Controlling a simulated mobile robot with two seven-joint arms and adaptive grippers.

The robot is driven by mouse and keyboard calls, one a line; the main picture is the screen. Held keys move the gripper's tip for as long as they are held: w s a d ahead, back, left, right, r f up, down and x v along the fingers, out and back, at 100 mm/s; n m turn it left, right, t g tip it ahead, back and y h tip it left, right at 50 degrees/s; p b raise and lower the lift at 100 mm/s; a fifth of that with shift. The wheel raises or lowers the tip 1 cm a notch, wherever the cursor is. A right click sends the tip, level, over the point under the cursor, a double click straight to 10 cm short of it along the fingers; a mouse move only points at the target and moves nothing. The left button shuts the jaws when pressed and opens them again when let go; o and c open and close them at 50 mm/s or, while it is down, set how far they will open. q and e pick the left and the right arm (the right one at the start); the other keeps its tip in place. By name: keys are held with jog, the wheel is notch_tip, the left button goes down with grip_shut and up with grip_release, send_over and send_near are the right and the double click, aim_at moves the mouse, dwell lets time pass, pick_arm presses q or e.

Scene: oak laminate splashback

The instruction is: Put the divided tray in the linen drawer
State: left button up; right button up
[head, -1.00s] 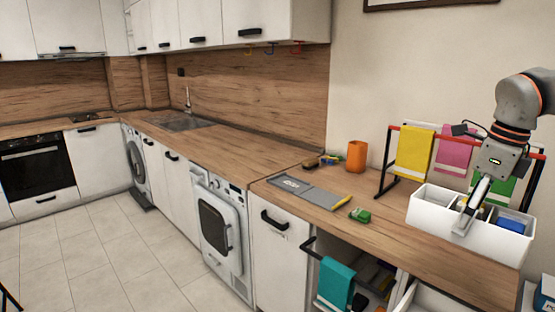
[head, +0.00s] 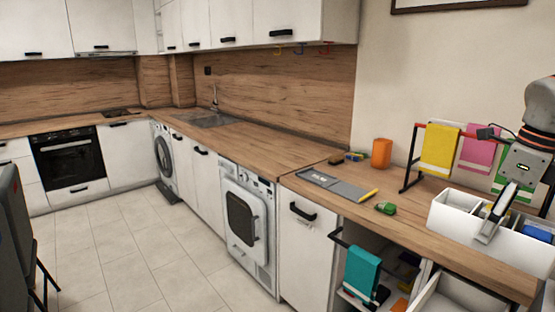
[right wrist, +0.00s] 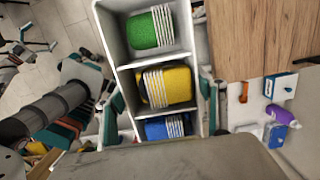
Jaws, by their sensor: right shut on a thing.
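The divided tray (head: 475,232) is a white box at the right of the head view, over the right end of the wooden counter. In the right wrist view the tray (right wrist: 118,62) shows three compartments, with a green (right wrist: 150,28), a yellow (right wrist: 168,86) and a blue (right wrist: 167,127) item. My right gripper (head: 488,234) is shut on the tray, pointing down at its near wall. I cannot tell whether the tray touches the counter. An open white drawer (head: 428,290) shows below the counter, partly cut off; I cannot see whether it is the linen drawer. My left gripper is not in view.
A rack (head: 408,170) with yellow, pink and green cloths stands behind the tray. A teal cloth (head: 362,272) hangs by the open cabinet.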

aim_at(553, 225)
jog(key=shift+s+d+r, duration=0.2)
jog(key=shift+s+d, duration=0.1)
jog(key=shift+s, duration=0.1)
jog(key=s+d, duration=0.1)
jog(key=d, duration=0.1)
jog(key=s+d, duration=0.1)
jog(key=d, duration=0.2)
jog(key=s+d+f, duration=0.1)
jog(key=s+d, duration=0.1)
jog(key=shift+d, duration=0.25)
jog(key=s+d+f+n, duration=0.3)
jog(key=s+d+f, duration=0.2)
jog(key=s+f, duration=0.3)
jog(key=a+f+n+g, duration=0.1)
jog(key=a+f+n, duration=0.5)
jog(key=a+f, duration=0.35)
jog(key=w+a+n+g, duration=0.1)
jog(key=w+a+n, duration=0.2)
jog(key=a+n, duration=0.6)
jog(key=w+a+f+n+g+h, duration=0.1)
jog(key=w+a+n, duration=0.2)
jog(key=a+n, duration=0.7)
jog(key=a, duration=0.5)
jog(key=shift+w+a+n, duration=0.15)
jog(key=shift+w+n, duration=0.15)
jog(key=shift+w, duration=0.05)
jog(key=shift+f, duration=0.15)
